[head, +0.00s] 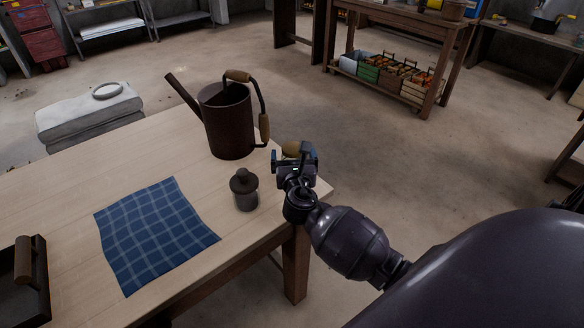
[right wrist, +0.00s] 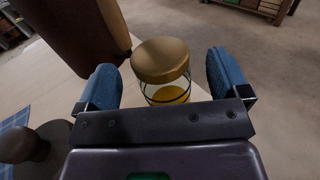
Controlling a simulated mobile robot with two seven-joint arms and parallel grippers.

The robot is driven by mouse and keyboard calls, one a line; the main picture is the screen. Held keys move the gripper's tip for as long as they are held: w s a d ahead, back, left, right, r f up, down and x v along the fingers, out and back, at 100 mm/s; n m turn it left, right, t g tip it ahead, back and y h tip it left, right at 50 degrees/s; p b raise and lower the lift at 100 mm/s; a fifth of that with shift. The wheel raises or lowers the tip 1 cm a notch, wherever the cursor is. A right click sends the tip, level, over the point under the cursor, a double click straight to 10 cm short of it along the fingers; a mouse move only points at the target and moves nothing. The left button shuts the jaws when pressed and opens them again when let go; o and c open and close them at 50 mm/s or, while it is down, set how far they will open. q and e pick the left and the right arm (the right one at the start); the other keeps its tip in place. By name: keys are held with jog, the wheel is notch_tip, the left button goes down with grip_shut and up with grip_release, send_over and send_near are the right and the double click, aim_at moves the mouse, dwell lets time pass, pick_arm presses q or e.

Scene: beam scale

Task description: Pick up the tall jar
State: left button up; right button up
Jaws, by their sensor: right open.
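A glass jar with a gold-brown lid and yellow contents (right wrist: 161,62) stands near the table's right corner; I take it for the tall jar. In the head view only its lid (head: 290,148) shows, the rest hidden behind my right gripper (head: 295,160). In the right wrist view my right gripper (right wrist: 164,82) is open, its blue-padded fingers to either side of the jar, with gaps visible. The jar's lower part is hidden by the gripper body. My left gripper is not in view.
A dark lidded jar (head: 244,191) stands left of my right gripper. A brown watering can (head: 228,125) stands behind. A blue checked cloth (head: 150,235) and a dark tray with a wooden handle (head: 37,288) lie on the wooden table (head: 75,185). The table's right edge is close.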

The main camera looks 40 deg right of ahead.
jog(key=shift+x, duration=1.2)
jog(key=shift+w+d+f, duration=0.1)
jog(key=shift+w+d, duration=0.1)
jog(key=shift+w, duration=0.1)
jog(key=c, duration=1.5)
jog(key=shift+r+p, duration=2.85)
jog(key=shift+r, duration=7.25)
